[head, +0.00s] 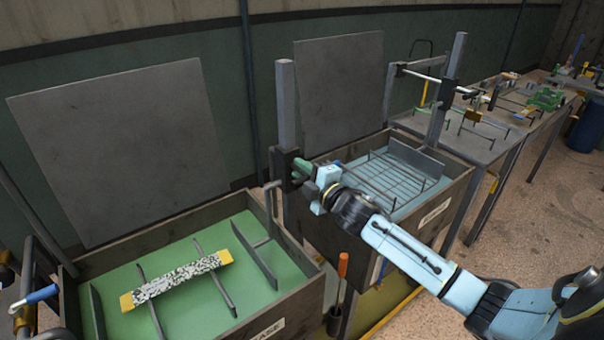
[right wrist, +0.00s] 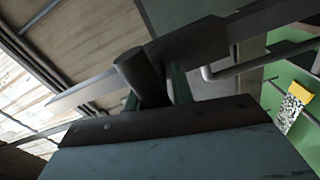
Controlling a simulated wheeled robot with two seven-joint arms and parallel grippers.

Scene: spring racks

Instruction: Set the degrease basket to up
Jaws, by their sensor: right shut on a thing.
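The degrease tank (head: 300,296), its label partly cut off and ending in "EASE", holds green liquid at the front left. Its basket (head: 255,256) has dark end plates and cross rods showing above the green surface. A speckled bar with yellow ends (head: 180,278) lies across the rods; it also shows in the right wrist view (right wrist: 290,112). A bent rod (head: 271,205) runs from the basket to a black slide block (head: 284,168) on an upright post. My right gripper (head: 303,172) is shut on the handle at that block, its grip partly hidden. My left gripper is out of view.
A second tank (head: 440,213) with pale blue liquid and a wire basket (head: 385,185) stands behind on the right. An orange-handled tool (head: 342,265) stands upright between the tanks. A blue handle (head: 42,294) shows at far left. Grey panels (head: 120,150) stand behind.

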